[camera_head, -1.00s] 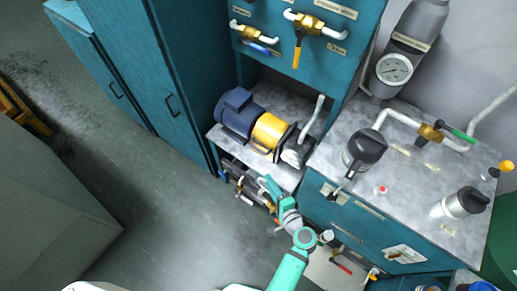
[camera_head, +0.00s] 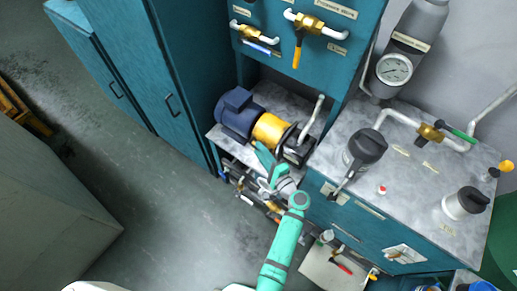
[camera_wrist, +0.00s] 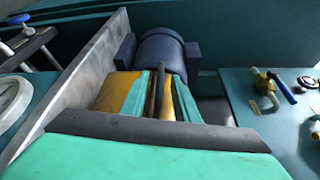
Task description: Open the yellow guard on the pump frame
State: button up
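The yellow guard (camera_head: 267,129) sits between the blue motor (camera_head: 238,113) and a dark pump part on the grey shelf. It looks closed. My gripper (camera_head: 268,167) is in front of the shelf, close to the guard's near right side. In the wrist view the yellow guard (camera_wrist: 119,92) lies beyond and around the fingers, with the blue motor (camera_wrist: 161,54) behind it. My teal fingers (camera_wrist: 164,97) are apart, with a dark bar (camera_wrist: 159,92) between them. Yellow shows between the bar and the right finger. I cannot tell whether either finger touches the bar.
A grey worktop (camera_head: 415,185) with a gauge, valves and pipes stands to the right of the shelf. A valve panel (camera_head: 325,50) is above. Hoses and fittings (camera_head: 248,187) lie below the shelf. The floor (camera_head: 170,215) to the left is clear.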

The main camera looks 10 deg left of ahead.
jog(key=shift+x, duration=0.85)
jog(key=shift+c, duration=0.3)
grip_shut()
jog(key=shift+a, duration=0.1)
jog(key=shift+r, duration=0.15)
